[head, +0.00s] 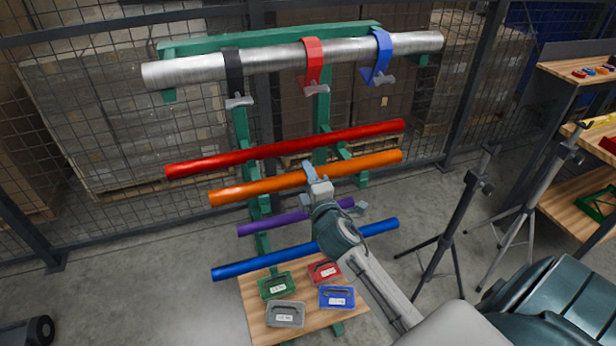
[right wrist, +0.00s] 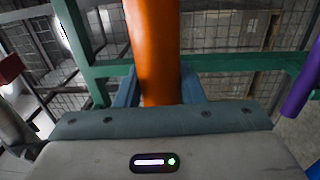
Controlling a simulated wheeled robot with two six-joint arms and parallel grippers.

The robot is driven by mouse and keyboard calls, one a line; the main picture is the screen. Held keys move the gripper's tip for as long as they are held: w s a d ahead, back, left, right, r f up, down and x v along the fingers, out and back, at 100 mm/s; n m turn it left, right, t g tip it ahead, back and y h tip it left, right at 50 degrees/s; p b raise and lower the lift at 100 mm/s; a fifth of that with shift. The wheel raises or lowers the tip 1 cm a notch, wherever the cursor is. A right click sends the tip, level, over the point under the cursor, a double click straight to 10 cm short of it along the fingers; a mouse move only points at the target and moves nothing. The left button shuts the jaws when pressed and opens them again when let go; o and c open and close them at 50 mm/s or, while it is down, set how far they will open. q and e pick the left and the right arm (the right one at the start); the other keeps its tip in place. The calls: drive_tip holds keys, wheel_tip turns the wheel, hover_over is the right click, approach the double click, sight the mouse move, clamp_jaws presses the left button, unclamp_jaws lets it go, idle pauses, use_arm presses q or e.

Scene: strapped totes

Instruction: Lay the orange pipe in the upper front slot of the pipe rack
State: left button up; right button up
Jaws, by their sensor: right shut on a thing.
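The orange pipe (head: 245,190) is level across the front of the green pipe rack (head: 240,125). My right gripper (head: 316,180) is shut around it near its middle. In the right wrist view the orange pipe (right wrist: 152,50) runs between the two blue-grey fingers (right wrist: 158,90). The red pipe (head: 230,158) lies just behind and above the orange one. The purple pipe (head: 280,224) and the blue pipe (head: 245,266) are lower on the rack. I cannot tell whether the orange pipe touches the rack's arms. My left gripper is not in view.
A thick silver pipe (head: 200,67) tops the rack, with black (head: 234,75), red (head: 312,65) and blue (head: 381,57) straps. A wooden board (head: 256,320) with several small cases stands below. Tripods (head: 455,215) stand at right; mesh fencing (head: 100,100) is behind.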

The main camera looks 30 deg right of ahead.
drive_tip(key=o, duration=1.3)
drive_tip(key=shift+r, duration=0.1)
